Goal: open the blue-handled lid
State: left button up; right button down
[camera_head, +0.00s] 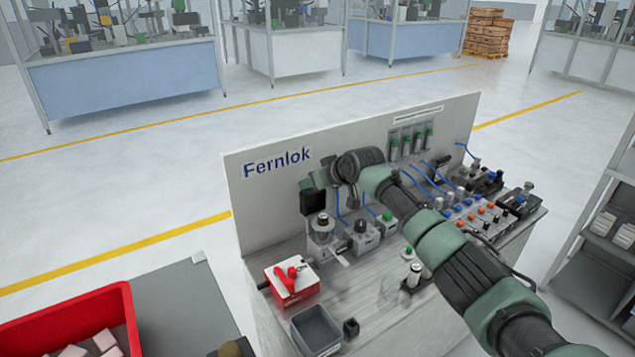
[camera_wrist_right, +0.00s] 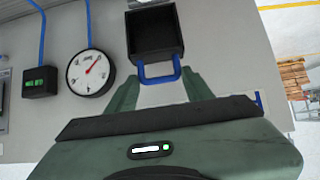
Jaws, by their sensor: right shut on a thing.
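A black box (camera_wrist_right: 155,33) with a raised rim is on the grey back panel in the right wrist view. A blue U-shaped handle (camera_wrist_right: 160,79) sticks out from its edge on my gripper's side. The green fingers of my right gripper (camera_wrist_right: 162,88) stand on either side of the handle and are shut on it. I cannot clearly tell the lid from the box, or how far it is open. In the head view the black box (camera_head: 313,203) hangs below the Fernlok lettering, and my right gripper (camera_head: 311,182) is at its top. My left gripper is not in view.
A round gauge (camera_wrist_right: 91,73) and a black display (camera_wrist_right: 40,82) are beside the box. The bench below holds a red-and-white box (camera_head: 291,284), a grey bin (camera_head: 316,331) and several valves and fittings. A red crate (camera_head: 118,305) stands at the lower left.

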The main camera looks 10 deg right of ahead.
jog(key=shift+w+d+r, duration=0.1)
jog(key=shift+w+r, duration=0.15)
jog(key=shift+r, duration=0.35)
jog(key=c, duration=0.8)
grip_release()
jog(key=shift+s+d+f, duration=0.1)
jog(key=shift+f, duration=0.15)
jog(key=shift+s, duration=0.1)
jog(key=shift+b+v, duration=1)
jog(key=shift+v, duration=2.9)
